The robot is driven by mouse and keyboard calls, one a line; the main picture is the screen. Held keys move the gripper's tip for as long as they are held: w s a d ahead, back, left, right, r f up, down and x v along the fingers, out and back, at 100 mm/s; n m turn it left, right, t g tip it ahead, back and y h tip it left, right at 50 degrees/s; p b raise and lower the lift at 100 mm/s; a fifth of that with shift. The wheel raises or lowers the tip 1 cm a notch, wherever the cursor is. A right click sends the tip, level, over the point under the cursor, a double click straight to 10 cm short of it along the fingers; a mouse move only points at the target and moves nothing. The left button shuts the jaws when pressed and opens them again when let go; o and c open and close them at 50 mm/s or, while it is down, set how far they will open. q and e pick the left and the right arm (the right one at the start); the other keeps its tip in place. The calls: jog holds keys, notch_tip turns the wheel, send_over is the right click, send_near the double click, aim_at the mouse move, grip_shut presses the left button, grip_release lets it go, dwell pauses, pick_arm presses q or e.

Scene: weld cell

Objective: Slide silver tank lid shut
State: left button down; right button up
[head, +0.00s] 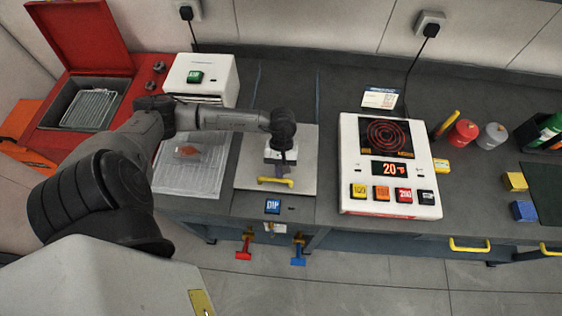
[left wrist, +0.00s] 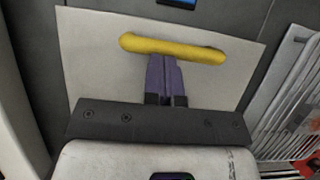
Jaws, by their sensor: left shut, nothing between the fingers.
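The silver tank lid (head: 308,150) is a flat pale grey plate set in the dark counter, with a yellow bar handle (head: 270,181) near its front edge. The lid also fills the middle of the left wrist view (left wrist: 95,60), with the handle (left wrist: 140,43) across it. My left gripper (head: 285,173) is over the lid. Its purple fingers (left wrist: 167,62) are together and empty, with the tips at the handle's side away from the front edge. I cannot tell whether they touch it. No tank opening shows; my gripper and wrist cover part of the lid. My right gripper is not in view.
A blue DIP button (head: 272,206) sits in front of the lid. A wire-rack tray (head: 190,180) is left of it, and a white hotplate reading 20 (head: 390,170) is right. A red box with a raised lid (head: 85,40) stands back left. Bare counter lies behind the lid.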

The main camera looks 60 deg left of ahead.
pick_arm(q)
jog(key=shift+f, duration=0.15)
jog(key=shift+w+a+f+b, duration=0.1)
jog(key=shift+a+f+b, duration=0.1)
jog(key=shift+b, duration=0.2)
jog(key=w+a+b, duration=0.1)
jog(key=w+a+f+b, duration=0.1)
jog(key=a+b, duration=0.1)
jog(key=b+v, duration=0.1)
jog(key=v, duration=1)
jog(key=shift+d, duration=0.3)
jog(key=shift+s, duration=0.1)
